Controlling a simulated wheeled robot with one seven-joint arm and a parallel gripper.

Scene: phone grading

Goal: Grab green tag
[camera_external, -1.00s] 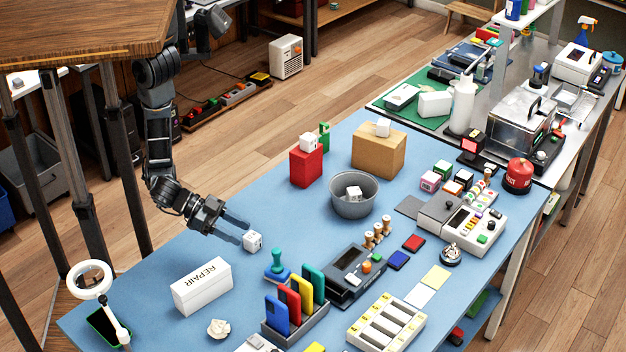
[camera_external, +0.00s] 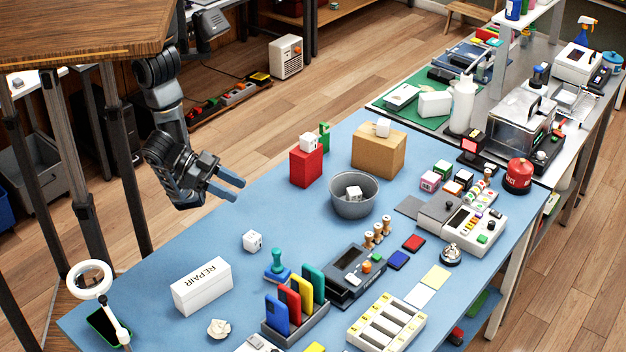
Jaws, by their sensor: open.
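A green upright piece (camera_external: 324,136), which may be the green tag, stands just behind and to the right of the red box (camera_external: 306,168). The red box hides its lower part, and it is too small to tell for sure. My gripper (camera_external: 237,187) is open and empty, raised above the table's far left edge, with its fingers pointing right. It is to the left of the red box and apart from it. A white cube (camera_external: 252,241) with a dark mark lies on the blue table below my gripper.
Another white cube (camera_external: 307,141) sits on the red box. A cardboard box (camera_external: 379,155) with a small white block stands to its right. A grey bowl (camera_external: 343,207) holds a white cube. The blue mat (camera_external: 262,203) is clear between my gripper and the red box.

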